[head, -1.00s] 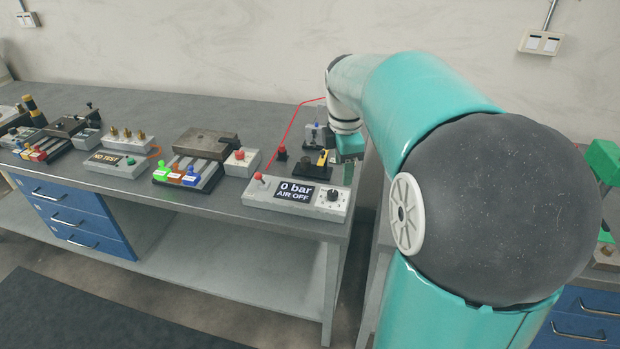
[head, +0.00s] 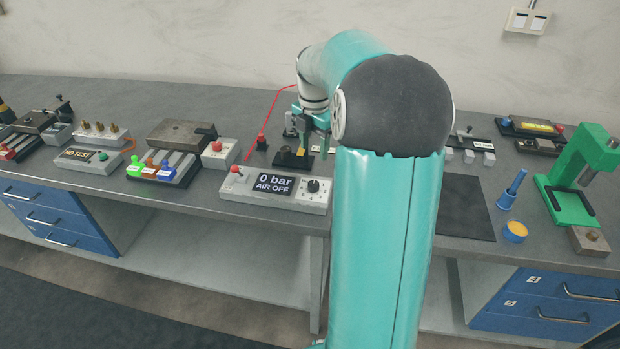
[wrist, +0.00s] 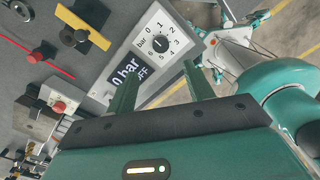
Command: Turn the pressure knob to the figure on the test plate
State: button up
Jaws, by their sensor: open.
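The pressure knob (head: 313,186) is a round black knob at the right end of a grey control box (head: 233,193). The box's display (head: 273,184) reads "0 bar AIR OFF". In the wrist view the knob (wrist: 160,43) sits on a white dial marked in bar, with figures from 0 upward around it; its pointer is too small to read surely. My gripper (head: 312,128) is above the table behind the box. In the wrist view its open, empty fingers (wrist: 162,82) stand apart, with the knob beyond their tips. I cannot make out a figure on any test plate.
A black fixture with a yellow part (head: 292,160) sits just behind the box. Clamp fixtures with coloured levers (head: 165,172) lie left; a green press (head: 580,175) stands right.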

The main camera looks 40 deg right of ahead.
aim_at(314, 183)
notch_tip(314, 183, down, 12)
jog(key=shift+s+a, duration=0.1)
dwell(0.4)
jog(key=c, duration=1)
